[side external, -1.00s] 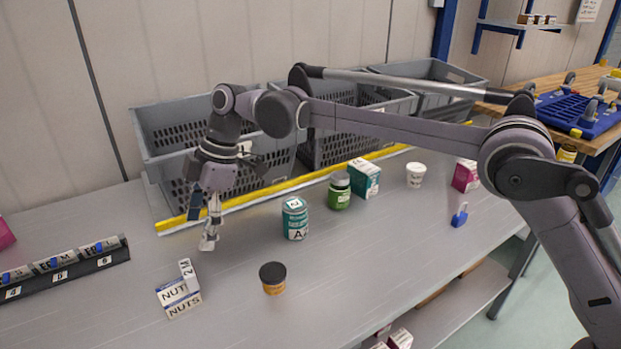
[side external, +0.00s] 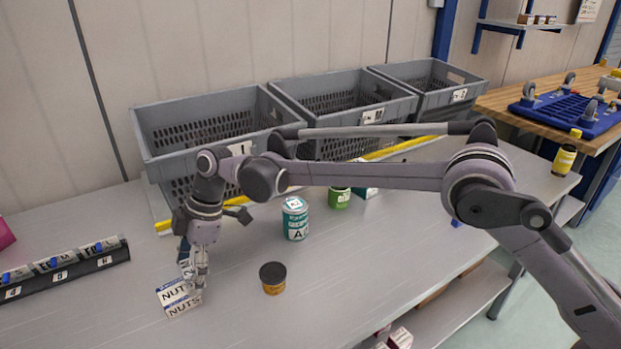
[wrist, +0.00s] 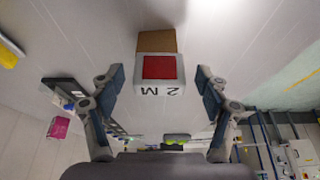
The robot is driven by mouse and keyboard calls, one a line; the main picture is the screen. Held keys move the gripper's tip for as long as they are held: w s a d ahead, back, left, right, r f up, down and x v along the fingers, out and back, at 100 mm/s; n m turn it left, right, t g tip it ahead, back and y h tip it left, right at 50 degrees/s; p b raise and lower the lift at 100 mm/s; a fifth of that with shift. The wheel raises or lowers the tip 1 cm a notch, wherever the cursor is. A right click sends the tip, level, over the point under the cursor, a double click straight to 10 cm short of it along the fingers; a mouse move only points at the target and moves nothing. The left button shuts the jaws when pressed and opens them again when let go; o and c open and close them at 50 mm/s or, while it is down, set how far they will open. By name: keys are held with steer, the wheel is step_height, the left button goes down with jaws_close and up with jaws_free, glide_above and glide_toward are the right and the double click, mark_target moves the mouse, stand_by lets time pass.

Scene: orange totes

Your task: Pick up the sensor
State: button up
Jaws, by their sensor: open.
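No object in view is clearly marked as a sensor. My gripper (side external: 196,284) is open and low over the table, at the white-and-blue boxes marked NUTS (side external: 178,300). A small upright box marked 2 M (side external: 184,262) is partly hidden behind the fingers in the side view.
A black-lidded jar (side external: 273,278) stands right of my gripper, with a teal can (side external: 295,220) and green jar (side external: 339,198) behind. A black labelled rack (side external: 65,266) lies left. Grey crates (side external: 165,158) line the back. The front table is clear.

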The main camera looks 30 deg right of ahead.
steer(key=c, duration=1.4)
steer(key=shift+o, duration=0.2)
steer(key=shift+r, duration=0.45)
steer(key=v, duration=0.3)
steer(key=shift+w+r, duration=0.15)
steer(key=shift+r, duration=0.3)
steer(key=w+d+r, duration=0.1)
steer(key=d+r, duration=0.5)
steer(key=d, duration=0.3)
glide_toward(170, 291)
steer(key=shift+s+a+f, duration=0.1)
steer(key=shift+a+f, duration=0.5)
steer(key=shift+a, duration=0.3)
steer(key=shift+a+f, duration=0.1)
steer(key=shift+f, duration=2)
